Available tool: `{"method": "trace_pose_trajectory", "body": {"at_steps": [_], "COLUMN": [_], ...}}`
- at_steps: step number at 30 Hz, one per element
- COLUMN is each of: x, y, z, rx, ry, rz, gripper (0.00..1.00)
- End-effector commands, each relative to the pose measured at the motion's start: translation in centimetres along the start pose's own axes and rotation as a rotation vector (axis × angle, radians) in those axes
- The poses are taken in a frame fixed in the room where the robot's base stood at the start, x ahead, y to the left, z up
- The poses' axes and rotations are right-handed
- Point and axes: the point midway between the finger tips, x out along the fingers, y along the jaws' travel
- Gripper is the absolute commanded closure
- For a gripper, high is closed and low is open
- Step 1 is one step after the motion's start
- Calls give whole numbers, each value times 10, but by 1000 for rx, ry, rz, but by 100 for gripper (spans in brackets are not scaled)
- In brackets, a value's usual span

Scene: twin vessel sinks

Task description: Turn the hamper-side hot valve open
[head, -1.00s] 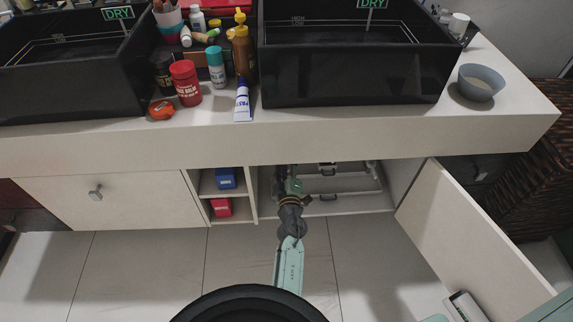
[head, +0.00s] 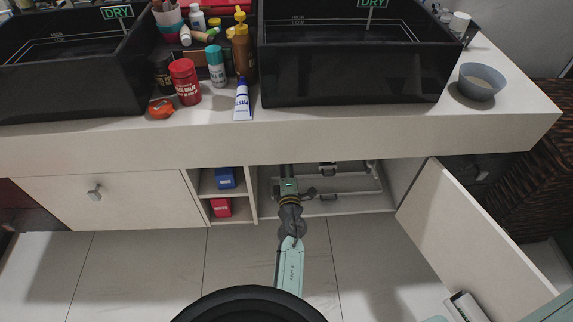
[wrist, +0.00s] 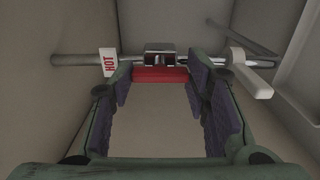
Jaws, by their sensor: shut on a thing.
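In the wrist view, the hot valve (wrist: 160,60) sits on a grey horizontal pipe (wrist: 80,60). A white tag reading HOT (wrist: 109,62) hangs on the pipe to its left. The valve's red handle (wrist: 160,76) lies crosswise between the fingertips of my gripper (wrist: 160,82), which is shut on it. In the head view, my gripper reaches into the open cabinet under the right sink (head: 350,75). Its fingertips and the valve are hidden there by the counter edge.
Shelves with a blue box (head: 225,177) and a red box (head: 220,207) stand left of the opening.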

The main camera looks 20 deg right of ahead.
Motion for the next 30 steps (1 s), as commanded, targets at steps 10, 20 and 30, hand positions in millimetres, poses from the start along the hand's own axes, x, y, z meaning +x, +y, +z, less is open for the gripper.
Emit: {"method": "trace_pose_trajectory", "body": {"at_steps": [10, 20, 30], "x": [1, 0, 0], "y": [2, 1, 0], "z": [0, 0, 0], "rx": [-10, -9, -8], "ry": [0, 0, 0], "rz": [3, 2, 0], "gripper": [85, 41, 37]}}
